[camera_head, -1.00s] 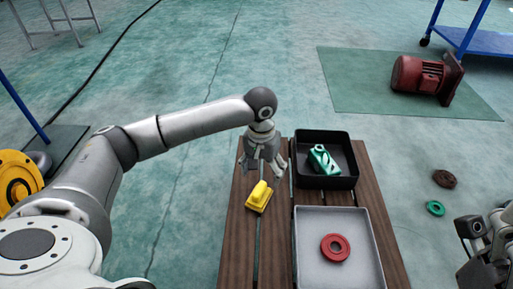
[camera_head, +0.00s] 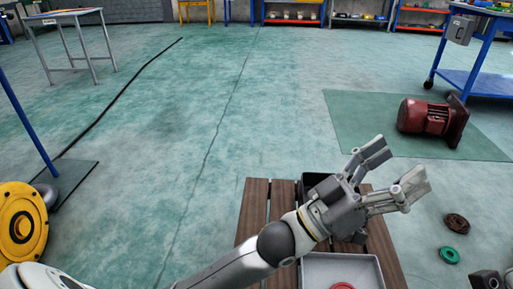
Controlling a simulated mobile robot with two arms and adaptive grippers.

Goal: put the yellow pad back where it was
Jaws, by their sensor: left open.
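The yellow pad does not show in the head view now; my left arm covers part of the slatted table (camera_head: 252,212). My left gripper (camera_head: 398,166) is open and empty, raised over the far right part of the table, its two fingers spread toward the upper right. Part of my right gripper (camera_head: 488,281) shows at the bottom right corner; its fingers cannot be made out.
A black tray (camera_head: 312,179) is mostly hidden behind my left gripper. A grey tray (camera_head: 365,267) holds a red ring (camera_head: 342,286). A brown ring (camera_head: 457,222) and a green ring (camera_head: 450,255) lie on the floor. A red motor (camera_head: 425,116) sits on a green mat (camera_head: 360,115).

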